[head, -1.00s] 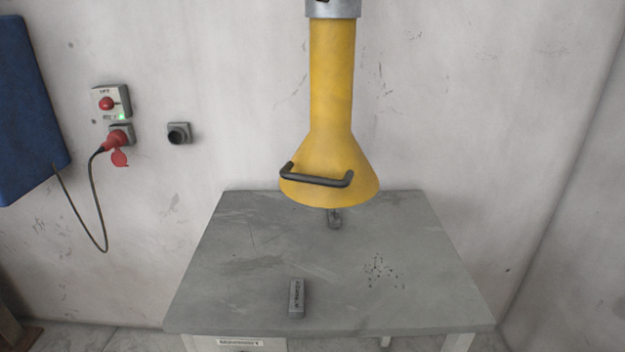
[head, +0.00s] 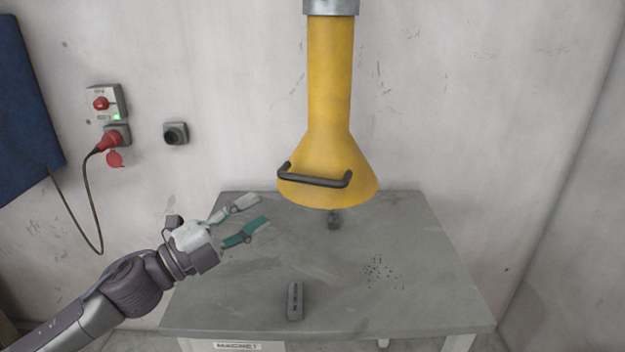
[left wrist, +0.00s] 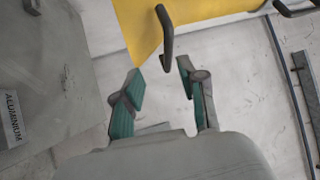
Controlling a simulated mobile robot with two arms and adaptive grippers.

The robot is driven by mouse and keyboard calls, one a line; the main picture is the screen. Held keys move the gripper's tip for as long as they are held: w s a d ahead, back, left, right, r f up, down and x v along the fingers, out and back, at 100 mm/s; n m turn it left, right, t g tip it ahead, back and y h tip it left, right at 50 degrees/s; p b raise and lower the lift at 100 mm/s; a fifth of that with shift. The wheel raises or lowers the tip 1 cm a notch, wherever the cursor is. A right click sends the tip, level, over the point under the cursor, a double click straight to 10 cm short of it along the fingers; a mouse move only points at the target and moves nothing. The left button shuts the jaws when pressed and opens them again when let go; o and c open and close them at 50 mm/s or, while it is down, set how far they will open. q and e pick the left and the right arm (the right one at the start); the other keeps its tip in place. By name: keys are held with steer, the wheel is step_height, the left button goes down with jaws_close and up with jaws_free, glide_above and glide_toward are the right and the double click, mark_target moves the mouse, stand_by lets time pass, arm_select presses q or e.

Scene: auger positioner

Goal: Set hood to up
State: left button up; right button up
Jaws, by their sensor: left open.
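The yellow hood (head: 330,130) hangs from a grey pipe collar above the back of the table, its flared mouth a little above the tabletop. A black bar handle (head: 314,180) is fixed across the front of the flare. My left gripper (head: 260,213) is open and empty, to the left of the hood and lower than the handle, apart from both. In the left wrist view the gripper (left wrist: 160,84) has its fingers spread toward the black handle (left wrist: 165,35), with the yellow hood (left wrist: 205,12) behind. My right gripper is not in view.
The grey table (head: 400,235) holds a small grey block (head: 295,300) at the front and a small dark object (head: 334,220) under the hood. The aluminium-labelled block (left wrist: 12,120) shows in the wrist view. A wall switch (head: 101,104), plug (head: 110,140) and cable are at left.

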mark_target(307, 182)
arm_select(q)
steer(key=w+d+r+m+g+p, duration=0.1)
steer(key=d, duration=0.2)
steer(key=w+d+r+m+g+p, duration=0.1)
steer(key=w+d+m, duration=0.1)
steer(key=d, duration=0.1)
steer(key=w+d+r+m+g+h+p, duration=0.1)
steer(key=d, duration=0.2)
steer(key=shift+w+d+r+m+g, duration=0.25)
steer(key=shift+w+r+m+g, duration=0.05)
steer(key=shift+w+g, duration=0.1)
steer(key=shift+w+d, duration=0.3)
steer(key=shift+d, duration=0.3)
jaws_close()
steer(key=shift+p, duration=0.3)
